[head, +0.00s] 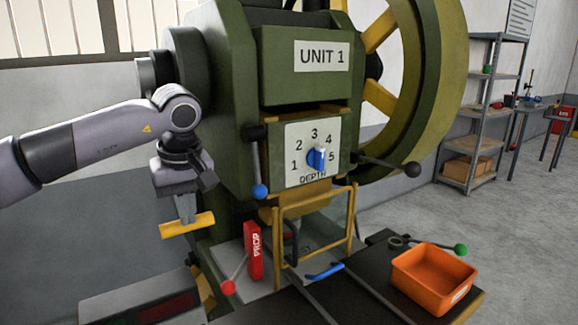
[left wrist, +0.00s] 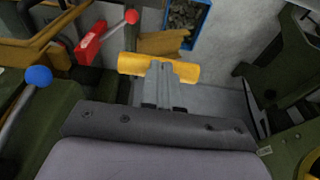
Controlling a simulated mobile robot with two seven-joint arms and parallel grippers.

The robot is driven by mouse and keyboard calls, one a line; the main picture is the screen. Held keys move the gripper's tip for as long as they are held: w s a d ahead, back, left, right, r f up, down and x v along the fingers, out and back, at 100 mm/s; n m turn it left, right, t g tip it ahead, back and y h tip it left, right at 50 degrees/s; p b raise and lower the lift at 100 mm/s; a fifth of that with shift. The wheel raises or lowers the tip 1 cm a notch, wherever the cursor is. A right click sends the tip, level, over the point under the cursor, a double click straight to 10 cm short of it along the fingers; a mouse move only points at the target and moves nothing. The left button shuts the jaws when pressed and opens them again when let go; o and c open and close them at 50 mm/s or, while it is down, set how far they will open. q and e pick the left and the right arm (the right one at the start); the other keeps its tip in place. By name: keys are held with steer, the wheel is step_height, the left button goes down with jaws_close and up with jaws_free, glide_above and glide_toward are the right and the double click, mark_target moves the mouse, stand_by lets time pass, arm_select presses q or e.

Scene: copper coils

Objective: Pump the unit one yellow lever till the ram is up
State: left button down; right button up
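The machine marked UNIT 1 (head: 321,57) fills the middle of the head view. The yellow lever's grip (head: 187,225) is a short crosswise bar low on its left side; it also shows in the left wrist view (left wrist: 186,72). My left gripper (head: 186,215) comes down on this bar from above, and its fingers (left wrist: 165,80) appear shut on its middle. The lever's arm is mostly hidden. The ram (head: 290,207) is below the depth plate, partly behind the yellow guard frame (head: 354,222), so its height is hard to judge. My right gripper is out of view.
A red PROP block (head: 253,252) stands beside the guard. A blue-ball lever (head: 260,190) and a black-ball lever (head: 411,169) stick out from the machine. An orange bin (head: 432,282) sits on the bench at right. A blue scrap bin (left wrist: 187,22) shows in the wrist view.

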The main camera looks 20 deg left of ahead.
arm_select(q)
steer(key=s+d+r+p, duration=0.3)
steer(key=r+p, duration=0.2)
steer(key=r, duration=0.5)
steer(key=shift+d+r+p, duration=0.15)
steer(key=shift+r+p, duration=0.05)
steer(key=shift+p, duration=0.1)
steer(key=shift+d+f+b, duration=0.1)
steer(key=shift+f+b, duration=0.25)
steer(key=shift+f, duration=0.55)
